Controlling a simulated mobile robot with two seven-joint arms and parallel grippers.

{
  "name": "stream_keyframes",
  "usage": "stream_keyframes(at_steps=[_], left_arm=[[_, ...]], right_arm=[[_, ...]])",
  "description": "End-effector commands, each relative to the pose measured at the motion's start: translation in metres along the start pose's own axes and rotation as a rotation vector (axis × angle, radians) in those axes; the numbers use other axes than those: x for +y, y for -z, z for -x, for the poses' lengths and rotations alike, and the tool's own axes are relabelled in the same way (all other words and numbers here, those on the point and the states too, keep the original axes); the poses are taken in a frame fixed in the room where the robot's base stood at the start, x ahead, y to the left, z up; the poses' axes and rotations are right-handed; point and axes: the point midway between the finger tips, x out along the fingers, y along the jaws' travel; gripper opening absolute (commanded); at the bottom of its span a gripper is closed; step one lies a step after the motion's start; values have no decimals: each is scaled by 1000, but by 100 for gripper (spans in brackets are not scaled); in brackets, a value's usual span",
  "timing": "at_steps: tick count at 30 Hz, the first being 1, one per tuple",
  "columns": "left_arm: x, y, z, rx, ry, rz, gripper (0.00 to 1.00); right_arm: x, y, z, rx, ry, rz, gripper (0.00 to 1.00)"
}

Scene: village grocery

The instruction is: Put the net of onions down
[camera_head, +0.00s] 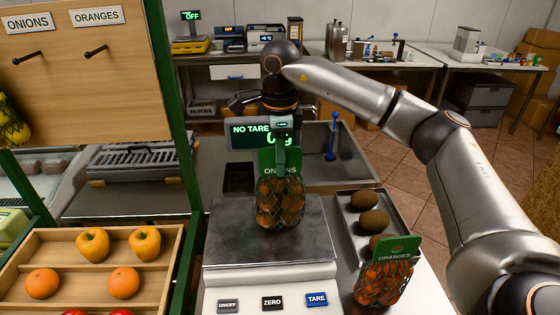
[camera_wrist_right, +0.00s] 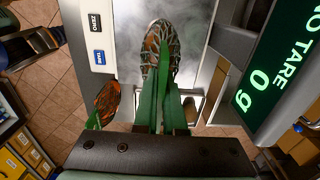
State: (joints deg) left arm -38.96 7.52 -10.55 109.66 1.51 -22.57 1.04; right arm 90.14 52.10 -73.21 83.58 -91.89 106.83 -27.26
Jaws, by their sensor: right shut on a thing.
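The net of onions (camera_head: 280,205) has a dark mesh and a green header card marked ONIONS. My right gripper (camera_head: 283,135) is shut on the card from above, and the net hangs upright over the scale's steel plate (camera_head: 230,245). I cannot tell whether its bottom touches the plate. The scale's display (camera_head: 252,136) reads NO TARE and 0 g. In the right wrist view, the net (camera_wrist_right: 160,50) extends beyond the fingers (camera_wrist_right: 165,100), over the plate (camera_wrist_right: 198,30). My left gripper is not in view.
A net of oranges (camera_head: 385,280) with a green card stands right of the scale, near a tray (camera_head: 348,222) of brown round items. A wooden produce shelf (camera_head: 60,247) is at left. Above it, a board (camera_head: 85,85) has empty ONIONS and ORANGES hooks. The plate around the onions is clear.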

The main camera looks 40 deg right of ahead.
Motion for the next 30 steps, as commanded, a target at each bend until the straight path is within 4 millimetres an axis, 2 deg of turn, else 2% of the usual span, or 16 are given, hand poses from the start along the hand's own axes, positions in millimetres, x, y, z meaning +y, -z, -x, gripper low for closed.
stream_keyframes(at_steps=[5,6,13,23,26,30], left_arm=[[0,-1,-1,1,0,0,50],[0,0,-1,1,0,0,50],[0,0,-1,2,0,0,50],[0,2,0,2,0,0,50],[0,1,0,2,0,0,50],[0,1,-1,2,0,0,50]], right_arm=[[0,0,-2,-3,2,0,0],[0,0,-3,0,0,0,11],[0,0,-2,0,0,0,37],[0,0,3,-1,1,0,37],[0,-1,14,-4,2,0,37],[0,-2,43,-5,3,1,37]])
